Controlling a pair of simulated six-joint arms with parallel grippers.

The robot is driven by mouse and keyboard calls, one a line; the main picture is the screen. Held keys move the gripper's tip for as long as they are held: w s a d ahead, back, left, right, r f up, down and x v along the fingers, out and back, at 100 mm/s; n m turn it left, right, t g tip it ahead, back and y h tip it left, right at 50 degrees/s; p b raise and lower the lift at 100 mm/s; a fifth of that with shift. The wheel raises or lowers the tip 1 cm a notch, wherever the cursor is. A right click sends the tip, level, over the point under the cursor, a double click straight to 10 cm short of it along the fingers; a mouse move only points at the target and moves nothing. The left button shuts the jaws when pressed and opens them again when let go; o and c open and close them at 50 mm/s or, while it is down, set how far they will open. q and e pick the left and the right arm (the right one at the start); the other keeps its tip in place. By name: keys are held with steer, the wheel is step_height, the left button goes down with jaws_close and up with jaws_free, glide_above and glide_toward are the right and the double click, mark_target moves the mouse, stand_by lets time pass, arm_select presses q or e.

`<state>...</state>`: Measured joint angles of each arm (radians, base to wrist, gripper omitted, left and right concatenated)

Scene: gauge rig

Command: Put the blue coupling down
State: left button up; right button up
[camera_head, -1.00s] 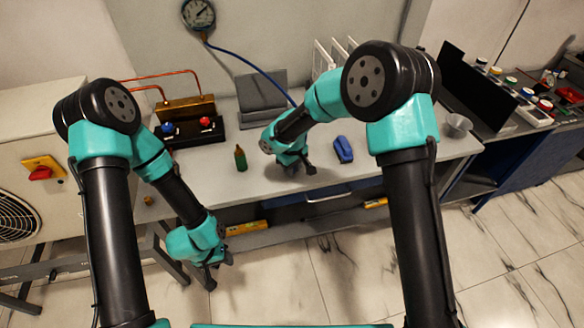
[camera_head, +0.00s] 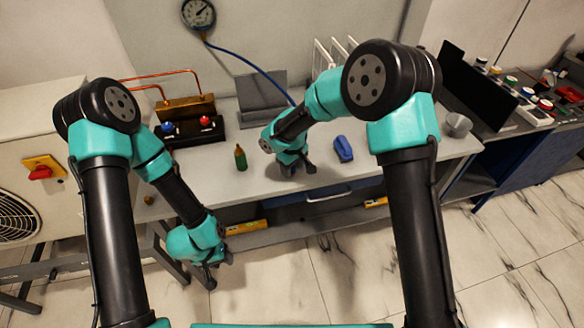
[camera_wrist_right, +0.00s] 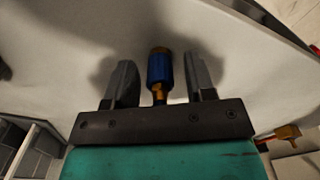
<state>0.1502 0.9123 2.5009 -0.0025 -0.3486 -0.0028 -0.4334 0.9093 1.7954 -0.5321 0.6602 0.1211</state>
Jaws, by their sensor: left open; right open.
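The blue coupling (camera_wrist_right: 159,69) has brass-coloured ends and shows in the right wrist view, over the pale bench top. My right gripper (camera_wrist_right: 160,82) is open, with one dark finger on each side of the coupling and a visible gap to both. In the head view my right gripper (camera_head: 298,168) is low over the bench (camera_head: 270,190), and I cannot make out the coupling there. My left gripper (camera_head: 212,272) is open and empty, hanging in front of the bench's front edge at the left.
A green bottle (camera_head: 241,158) stands left of my right gripper. A blue block-like object (camera_head: 343,148) lies right of it. A manifold with a red and a blue knob (camera_head: 190,132) is at the back left. A blue hose (camera_head: 245,62) hangs from a gauge (camera_head: 198,14). A bowl (camera_head: 458,124) is at the right.

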step_height(320, 180, up, 12)
steer(key=shift+f, duration=0.1)
stand_by(0.4)
stand_by(0.5)
